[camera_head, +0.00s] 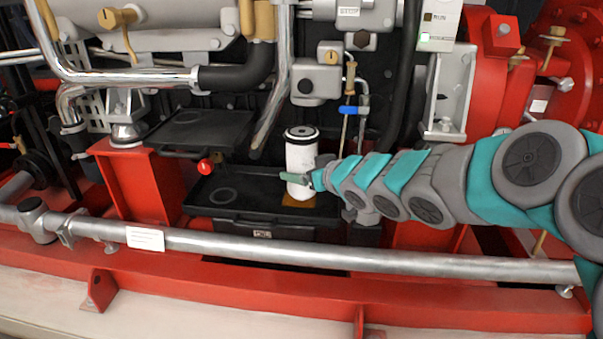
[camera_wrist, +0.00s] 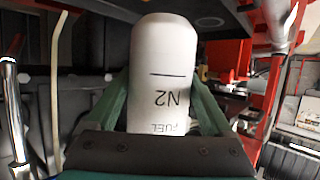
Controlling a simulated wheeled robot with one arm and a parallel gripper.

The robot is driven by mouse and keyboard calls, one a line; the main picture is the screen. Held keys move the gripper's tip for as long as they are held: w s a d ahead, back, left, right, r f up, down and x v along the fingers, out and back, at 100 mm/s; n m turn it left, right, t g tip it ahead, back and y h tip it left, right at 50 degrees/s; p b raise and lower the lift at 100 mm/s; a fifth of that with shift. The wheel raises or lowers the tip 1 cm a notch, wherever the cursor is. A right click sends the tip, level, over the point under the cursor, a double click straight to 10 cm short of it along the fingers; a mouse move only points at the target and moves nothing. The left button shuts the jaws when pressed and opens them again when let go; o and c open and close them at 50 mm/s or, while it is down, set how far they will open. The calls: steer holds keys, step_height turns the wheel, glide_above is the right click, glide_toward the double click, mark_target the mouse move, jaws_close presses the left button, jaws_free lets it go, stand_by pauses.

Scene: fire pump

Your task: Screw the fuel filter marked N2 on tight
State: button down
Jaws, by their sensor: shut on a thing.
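The white fuel filter (camera_head: 301,158) with a black top stands upright over the black tray in the head view. In the wrist view the filter (camera_wrist: 162,72) fills the middle, and its marking N2 and the word FUEL show upside down. My gripper (camera_head: 298,180) reaches in from the right and is shut around the lower part of the filter. Its green fingers (camera_wrist: 160,105) lie on both sides of the filter in the wrist view. I cannot tell whether the filter touches the tray, and no mount shows joined to its top.
A black tray (camera_head: 240,212) lies below, with a black shelf (camera_head: 200,130) and a red knob (camera_head: 205,167) at its left. A silver pipe (camera_head: 330,254) runs across the front. A blue-handled valve (camera_head: 350,109) and hoses stand close behind the filter.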

steer(key=w+r+p, duration=0.2)
steer(key=w+p, duration=0.6)
steer(key=w, duration=0.2)
steer(key=shift+w+d, duration=0.15)
steer(key=shift+w, duration=0.05)
stand_by(0.3)
steer(key=shift+p, duration=0.3)
steer(key=shift+s+d+r+p, duration=0.15)
steer(key=shift+s+r+p, duration=0.1)
steer(key=shift+p, duration=0.1)
stand_by(0.7)
steer(key=shift+r+p, duration=0.2)
steer(key=shift+p, duration=0.5)
stand_by(1.4)
steer(key=shift+c, duration=1.3)
jaws_free()
steer(key=shift+f, duration=0.1)
jaws_close()
